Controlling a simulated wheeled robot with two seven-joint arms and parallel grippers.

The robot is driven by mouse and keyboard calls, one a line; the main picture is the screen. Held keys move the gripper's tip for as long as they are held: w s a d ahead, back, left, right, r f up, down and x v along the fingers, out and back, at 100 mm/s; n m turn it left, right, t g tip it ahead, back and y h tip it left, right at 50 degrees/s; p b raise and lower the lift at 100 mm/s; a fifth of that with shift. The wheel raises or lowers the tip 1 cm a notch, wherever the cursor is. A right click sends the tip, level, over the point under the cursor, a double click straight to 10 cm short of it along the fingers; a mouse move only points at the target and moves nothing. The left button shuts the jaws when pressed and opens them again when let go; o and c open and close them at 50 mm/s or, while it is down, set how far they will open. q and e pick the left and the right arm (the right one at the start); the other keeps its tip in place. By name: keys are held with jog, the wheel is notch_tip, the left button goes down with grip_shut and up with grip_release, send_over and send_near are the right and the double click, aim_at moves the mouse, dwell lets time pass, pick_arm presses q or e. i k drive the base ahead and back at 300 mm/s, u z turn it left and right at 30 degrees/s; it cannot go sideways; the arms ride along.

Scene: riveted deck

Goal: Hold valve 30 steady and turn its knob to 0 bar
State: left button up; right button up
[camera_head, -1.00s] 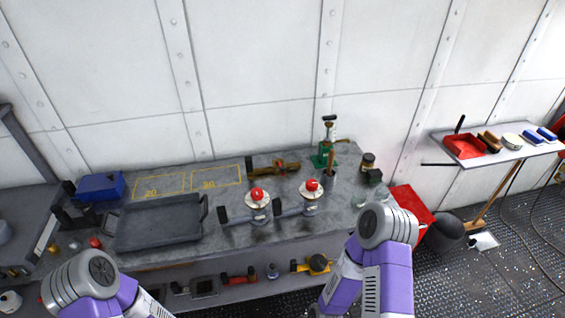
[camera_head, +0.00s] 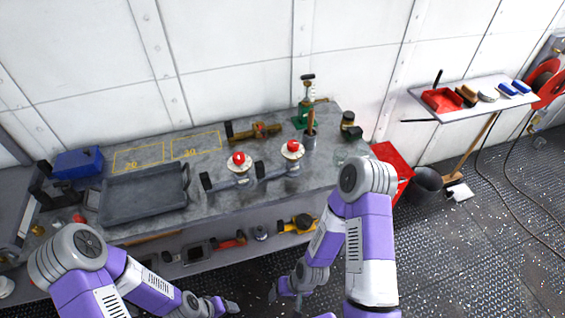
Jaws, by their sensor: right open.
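Two valves stand side by side on the grey bench, each with a red knob on a round white dial and a grey pipe body. The left valve (camera_head: 239,162) and the right valve (camera_head: 292,151) carry no number I can read, so I cannot tell which is valve 30. The dial markings are too small to read. My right gripper (camera_head: 285,291) is open and empty, low in front of the bench, apart from both valves. My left gripper (camera_head: 228,306) is at the bottom edge, also in front of the bench and away from the valves; its jaw state is unclear.
Yellow outlines marked 20 (camera_head: 137,160) and 30 (camera_head: 196,145) lie empty at the back of the bench. A dark tray (camera_head: 144,194) sits left of the valves. A brass fitting (camera_head: 253,132) and a green tool (camera_head: 304,115) are behind them. Tools fill the lower shelf.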

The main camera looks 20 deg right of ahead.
aim_at(292, 146)
jog(key=k, duration=1.3)
jog(key=z, duration=0.65)
jog(key=i, duration=1.9)
jog(key=u, duration=0.65)
